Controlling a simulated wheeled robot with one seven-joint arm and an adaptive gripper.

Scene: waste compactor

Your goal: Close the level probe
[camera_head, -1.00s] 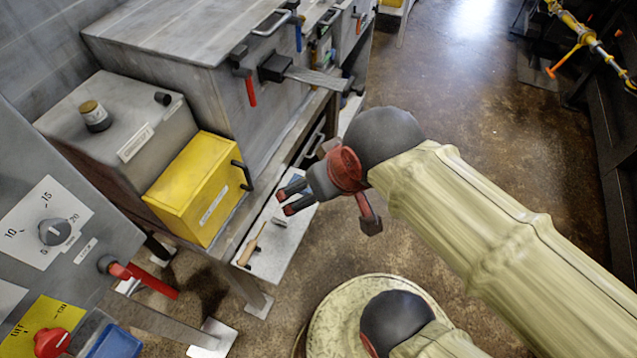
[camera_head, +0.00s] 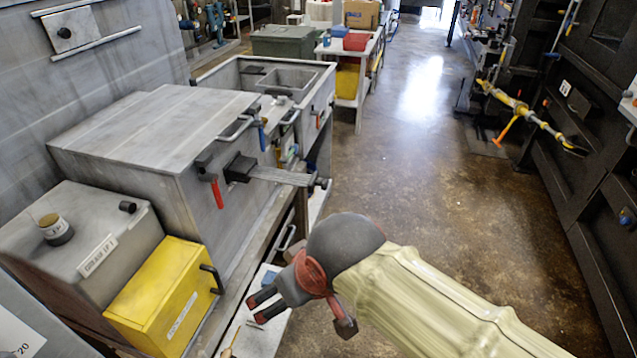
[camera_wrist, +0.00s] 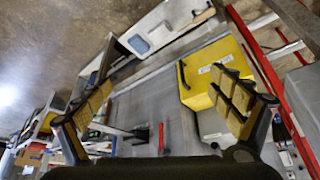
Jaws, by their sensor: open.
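I cannot tell for certain which part is the level probe; no readable label names it. A grey box (camera_head: 90,250) at the left has a brass-topped round cap (camera_head: 56,229) and a short black stub (camera_head: 127,207) on top. My gripper (camera_head: 254,310) is low in the head view, right of the yellow box (camera_head: 160,298) and apart from it. Its fingers are spread and empty. In the wrist view my gripper (camera_wrist: 165,85) has its fingers wide apart, with the yellow box (camera_wrist: 217,70) behind the right finger.
A grey cabinet (camera_head: 150,130) has a red-handled lever (camera_head: 217,192) and a flat bar handle (camera_head: 285,176) sticking out. A low shelf (camera_head: 255,335) lies below my gripper. The floor to the right (camera_head: 440,170) is clear. A dark rack (camera_head: 600,210) stands along the right.

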